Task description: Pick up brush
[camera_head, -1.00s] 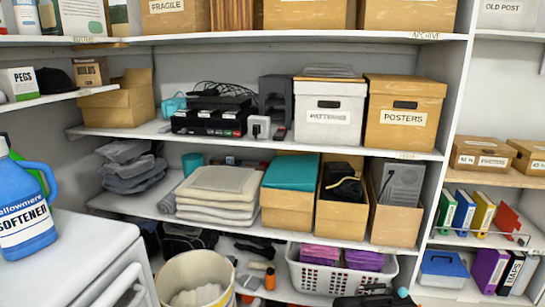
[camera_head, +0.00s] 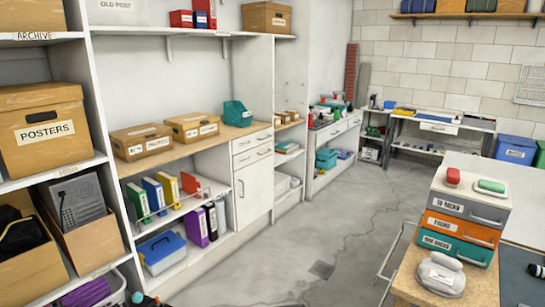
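I cannot make out a brush for certain in the head view. A small dark item with a pale end (camera_head: 537,270) lies at the right edge, cut off by the frame, and I cannot tell what it is. A red item (camera_head: 453,176) and a green item (camera_head: 491,186) lie on top of a stack of labelled drawers (camera_head: 462,221). Neither of my grippers is in view.
A wooden-topped bench (camera_head: 420,290) fills the lower right. A white lumpy object (camera_head: 440,275) lies on it. Shelving with a posters box (camera_head: 42,128) and a white cabinet (camera_head: 253,190) line the left. The grey concrete floor (camera_head: 300,240) between is mostly open.

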